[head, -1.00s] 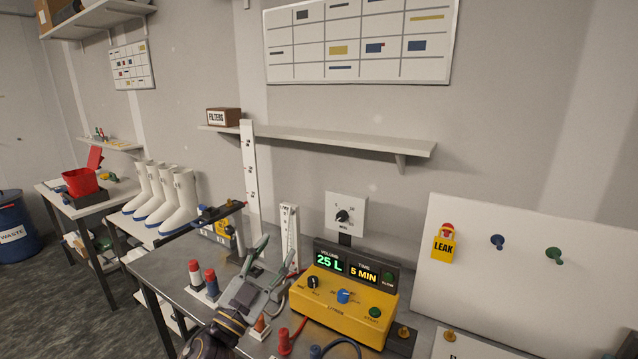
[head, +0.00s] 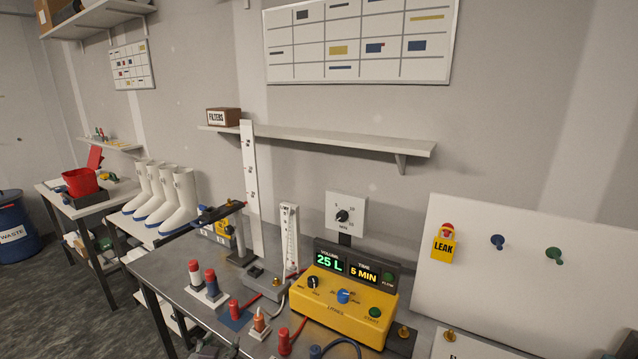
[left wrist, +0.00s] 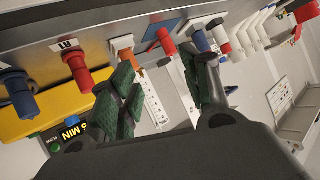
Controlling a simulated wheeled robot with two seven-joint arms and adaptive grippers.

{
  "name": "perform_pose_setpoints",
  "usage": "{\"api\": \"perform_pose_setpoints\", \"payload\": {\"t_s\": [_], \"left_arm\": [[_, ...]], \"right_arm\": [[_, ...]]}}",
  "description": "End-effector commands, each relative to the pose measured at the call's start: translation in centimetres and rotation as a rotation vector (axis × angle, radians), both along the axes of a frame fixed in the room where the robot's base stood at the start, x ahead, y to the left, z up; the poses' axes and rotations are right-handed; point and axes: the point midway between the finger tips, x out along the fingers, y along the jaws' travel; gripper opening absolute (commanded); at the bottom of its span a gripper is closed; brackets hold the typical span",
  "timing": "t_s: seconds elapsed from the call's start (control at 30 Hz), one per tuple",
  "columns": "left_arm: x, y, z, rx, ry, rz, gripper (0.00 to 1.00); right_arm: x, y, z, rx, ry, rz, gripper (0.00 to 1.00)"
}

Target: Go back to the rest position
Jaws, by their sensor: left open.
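My left gripper (head: 213,350) shows only as a dark sliver at the bottom edge of the head view, low in front of the bench. In the left wrist view its two green-padded fingers (left wrist: 157,66) are spread apart with nothing held between them. The bench items seen past the fingers stand clear of the pads. My right gripper is not clearly seen in either view.
A yellow control box (head: 345,305) reading 25 L and 5 MIN sits on the grey bench (head: 180,268). Red and blue plugs (head: 196,272), an orange-tipped plug (head: 259,322) and a red plug (head: 284,342) stand near the front. A white panel (head: 590,260) is at the right.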

Motion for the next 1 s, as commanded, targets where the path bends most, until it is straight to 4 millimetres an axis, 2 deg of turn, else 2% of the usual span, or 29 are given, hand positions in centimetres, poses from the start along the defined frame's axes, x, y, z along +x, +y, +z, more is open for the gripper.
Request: {"api": "perform_pose_setpoints", "payload": {"t_s": [0.2,0.4,0.7,1.0], "left_arm": [[-5.2,0.4,-5.1,-0.028,0.259,0.011,0.47],[-10.2,0.2,-8.4,-0.053,0.475,-0.011,0.47],[-14.8,-0.4,-10.6,-0.077,0.656,-0.051,0.47],[-18.0,-0.9,-11.8,-0.096,0.775,-0.090,0.47]], "right_arm": [[0.0,0.0,0.0,0.000,0.000,0.000,0.00],[0.0,0.0,0.0,0.000,0.000,0.000,0.00],[0.0,0.0,0.0,0.000,0.000,0.000,0.00],[0.0,0.0,0.0,0.000,0.000,0.000,0.00]]}}
